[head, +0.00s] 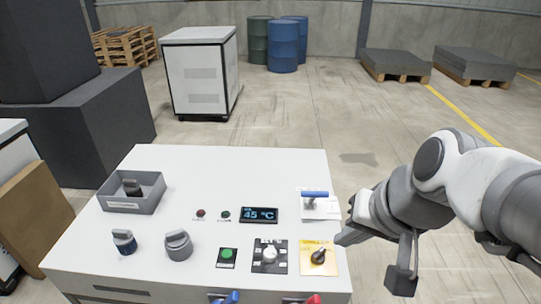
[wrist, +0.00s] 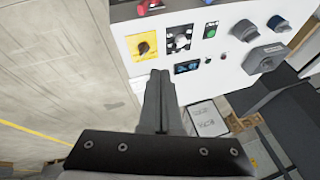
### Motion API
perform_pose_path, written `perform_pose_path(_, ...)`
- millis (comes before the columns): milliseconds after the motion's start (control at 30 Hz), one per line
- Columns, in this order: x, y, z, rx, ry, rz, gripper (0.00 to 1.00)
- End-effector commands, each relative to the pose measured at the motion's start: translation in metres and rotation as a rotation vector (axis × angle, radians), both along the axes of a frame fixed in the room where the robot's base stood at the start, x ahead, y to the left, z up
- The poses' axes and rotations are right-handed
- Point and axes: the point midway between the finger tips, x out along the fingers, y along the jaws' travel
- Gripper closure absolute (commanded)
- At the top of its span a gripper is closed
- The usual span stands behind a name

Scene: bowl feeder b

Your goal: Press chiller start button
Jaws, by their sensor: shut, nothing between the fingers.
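A green push button (head: 228,253) on a small black plate sits near the front middle of the white panel; no readable label tells me it is the chiller start. It also shows at the top of the wrist view (wrist: 211,31). My gripper (head: 342,238) is at the panel's right edge, right of the button and apart from it. In the wrist view its fingers (wrist: 160,75) are together and empty, near the yellow-plated switch. A display (head: 259,215) reads 45 °C, with a small red lamp (head: 201,213) and green lamp (head: 225,215) to its left.
Between button and gripper are a dial on a black plate (head: 270,256) and a yellow-plated black switch (head: 319,256). A blue-handled valve (head: 315,194) stands behind the switch.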

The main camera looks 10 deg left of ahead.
Motion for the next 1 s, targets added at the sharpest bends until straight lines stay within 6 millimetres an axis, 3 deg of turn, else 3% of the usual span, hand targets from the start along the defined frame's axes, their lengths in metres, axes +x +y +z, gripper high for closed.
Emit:
perform_pose_path(200, 0.032, 0.069, -0.013, 0.239, 0.148, -0.074, 1.0)
perform_pose_path(600, 0.081, 0.179, -0.057, 0.568, 0.44, -0.355, 1.0)
perform_pose_path(800, 0.097, 0.217, -0.09, 0.657, 0.564, -0.522, 1.0)
perform_pose_path(1000, 0.103, 0.235, -0.111, 0.695, 0.626, -0.625, 1.0)
